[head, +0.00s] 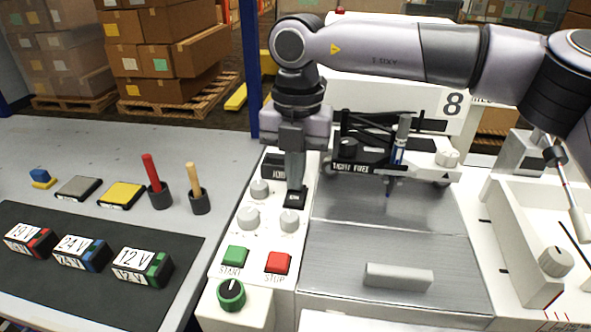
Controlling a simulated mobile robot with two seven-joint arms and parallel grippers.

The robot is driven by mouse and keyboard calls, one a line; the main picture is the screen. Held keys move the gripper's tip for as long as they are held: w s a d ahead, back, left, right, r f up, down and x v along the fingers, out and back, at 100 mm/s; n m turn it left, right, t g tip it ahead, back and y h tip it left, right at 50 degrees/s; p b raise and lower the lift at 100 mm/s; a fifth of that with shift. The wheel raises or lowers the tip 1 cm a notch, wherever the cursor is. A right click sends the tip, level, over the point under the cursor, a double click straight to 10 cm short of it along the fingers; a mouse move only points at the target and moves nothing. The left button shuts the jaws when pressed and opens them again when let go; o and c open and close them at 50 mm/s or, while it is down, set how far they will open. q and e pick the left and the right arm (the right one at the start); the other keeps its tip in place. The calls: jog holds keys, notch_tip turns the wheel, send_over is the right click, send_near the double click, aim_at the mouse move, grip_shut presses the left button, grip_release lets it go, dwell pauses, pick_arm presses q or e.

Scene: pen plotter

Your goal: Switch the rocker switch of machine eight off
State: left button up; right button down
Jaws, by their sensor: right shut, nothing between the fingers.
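Machine eight is marked by the "8" sign (454,104). Its white control panel (262,238) runs along its left side. My right gripper (295,183) points down over the upper part of this panel, shut and empty. A black piece (297,199) at its fingertips looks like the rocker switch; the fingers cover part of it. I cannot tell which way it is tipped, or whether the fingers touch it. A black label plate (273,165) is partly hidden behind the gripper. My left gripper is not in view.
Grey knobs (248,217), a green START button (235,256) and a red STOP button (278,263) sit close by on the panel. The pen carriage (378,165) is just right of the gripper. Labelled blocks (142,267) lie on a dark mat at left.

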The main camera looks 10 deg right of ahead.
notch_tip(320, 180, up, 5)
jog(key=p, duration=0.3)
jog(key=shift+f+p, duration=0.1)
jog(key=shift+p, duration=0.2)
notch_tip(320, 180, up, 9)
jog(key=b, duration=0.1)
jog(key=shift+w+d, duration=0.15)
jog(key=shift+w, duration=0.25)
